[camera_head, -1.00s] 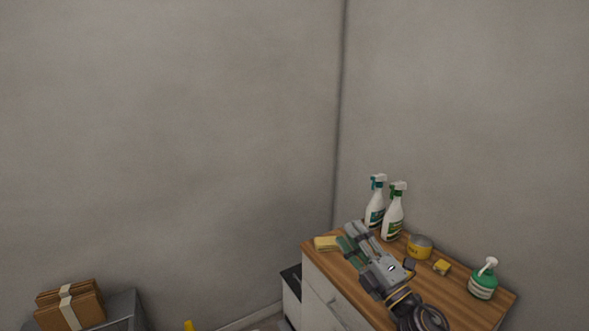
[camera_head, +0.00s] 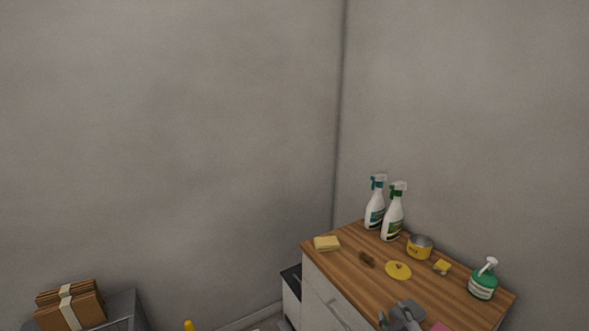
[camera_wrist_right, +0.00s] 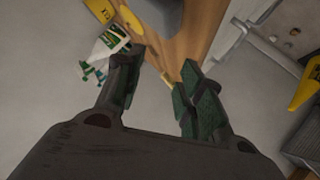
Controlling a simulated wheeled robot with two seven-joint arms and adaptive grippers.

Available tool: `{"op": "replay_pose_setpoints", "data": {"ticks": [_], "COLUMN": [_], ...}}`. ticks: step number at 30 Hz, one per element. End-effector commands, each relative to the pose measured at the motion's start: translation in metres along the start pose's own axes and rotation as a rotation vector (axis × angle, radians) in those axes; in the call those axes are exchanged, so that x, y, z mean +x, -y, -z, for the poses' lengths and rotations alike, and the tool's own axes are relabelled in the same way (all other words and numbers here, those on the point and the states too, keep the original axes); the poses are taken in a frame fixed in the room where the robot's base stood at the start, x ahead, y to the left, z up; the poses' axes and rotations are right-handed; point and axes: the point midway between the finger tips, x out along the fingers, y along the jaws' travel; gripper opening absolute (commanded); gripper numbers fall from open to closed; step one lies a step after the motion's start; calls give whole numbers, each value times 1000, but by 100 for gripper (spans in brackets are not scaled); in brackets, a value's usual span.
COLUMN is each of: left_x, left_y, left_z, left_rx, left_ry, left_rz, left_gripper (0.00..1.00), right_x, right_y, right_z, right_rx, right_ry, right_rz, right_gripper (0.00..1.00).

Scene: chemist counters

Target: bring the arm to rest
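My left gripper is in neither view.
Stacked brown packets (camera_head: 70,308) sit at lower left.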

Motion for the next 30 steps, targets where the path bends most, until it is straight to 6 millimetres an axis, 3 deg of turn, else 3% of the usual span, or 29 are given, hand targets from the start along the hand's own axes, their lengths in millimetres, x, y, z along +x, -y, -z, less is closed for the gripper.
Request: {"op": "replay_pose_setpoints", "data": {"ticks": [6,12,19,30], "left_x": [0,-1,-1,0], "left_y": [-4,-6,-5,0], "left_z": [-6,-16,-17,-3], "left_rx": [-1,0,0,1], "left_ry": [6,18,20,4], "left_rz": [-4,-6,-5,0], "left_gripper": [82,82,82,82], "right_x": [-24,-55,-82,-112], "right_y": [36,69,90,114], "right_z": [-62,-105,-130,-154], "right_rx": [125,208,256,299], "right_ry": [242,434,561,693], "right_rz": [137,259,347,445], "right_gripper": [38,38,38,38]}}
